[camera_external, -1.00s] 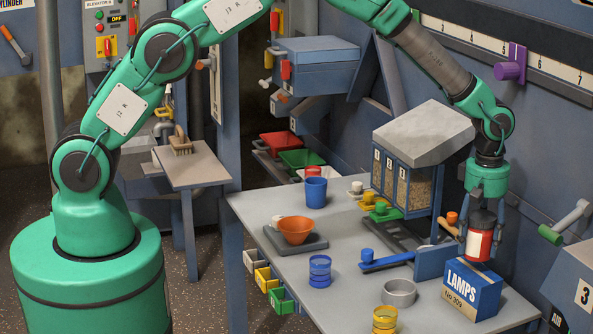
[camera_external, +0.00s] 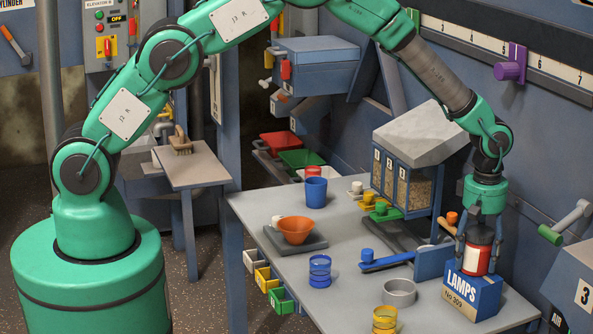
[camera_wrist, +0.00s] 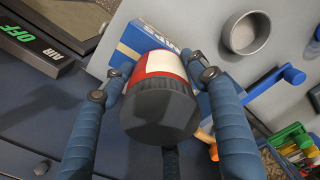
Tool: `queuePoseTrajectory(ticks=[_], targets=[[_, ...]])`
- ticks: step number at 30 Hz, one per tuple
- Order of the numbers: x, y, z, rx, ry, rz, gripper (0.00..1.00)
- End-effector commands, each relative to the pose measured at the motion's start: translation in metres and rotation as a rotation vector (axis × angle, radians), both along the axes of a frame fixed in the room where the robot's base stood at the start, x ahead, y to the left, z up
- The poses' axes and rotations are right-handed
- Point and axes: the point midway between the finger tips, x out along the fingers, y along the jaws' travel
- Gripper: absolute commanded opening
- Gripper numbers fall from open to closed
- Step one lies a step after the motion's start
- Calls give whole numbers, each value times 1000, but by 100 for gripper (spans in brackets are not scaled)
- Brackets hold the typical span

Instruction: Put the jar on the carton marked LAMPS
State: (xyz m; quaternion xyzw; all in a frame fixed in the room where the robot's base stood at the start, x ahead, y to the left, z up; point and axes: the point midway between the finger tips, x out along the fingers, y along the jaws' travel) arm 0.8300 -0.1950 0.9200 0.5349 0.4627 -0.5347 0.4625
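The jar (camera_external: 478,259), red with a white label and dark lid, is upright at the top of the blue carton marked LAMPS (camera_external: 472,301). Its base appears to meet the carton's top, but I cannot tell if it bears on it. My gripper (camera_external: 477,262) points down with its fingers around the jar and looks shut on it. In the wrist view the jar's dark lid (camera_wrist: 160,110) faces the camera between the fingers, and the carton (camera_wrist: 135,38) is partly hidden behind the jar.
The bin cabinet (camera_external: 408,180) stands behind. The table's (camera_external: 350,290) front middle has free room.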

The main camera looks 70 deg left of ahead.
Motion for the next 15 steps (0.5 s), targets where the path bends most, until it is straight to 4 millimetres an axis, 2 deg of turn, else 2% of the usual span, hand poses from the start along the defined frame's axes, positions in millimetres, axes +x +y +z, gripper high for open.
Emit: queuePoseTrajectory(ticks=[15], targets=[[0, 0, 5, 0, 0, 0, 74]])
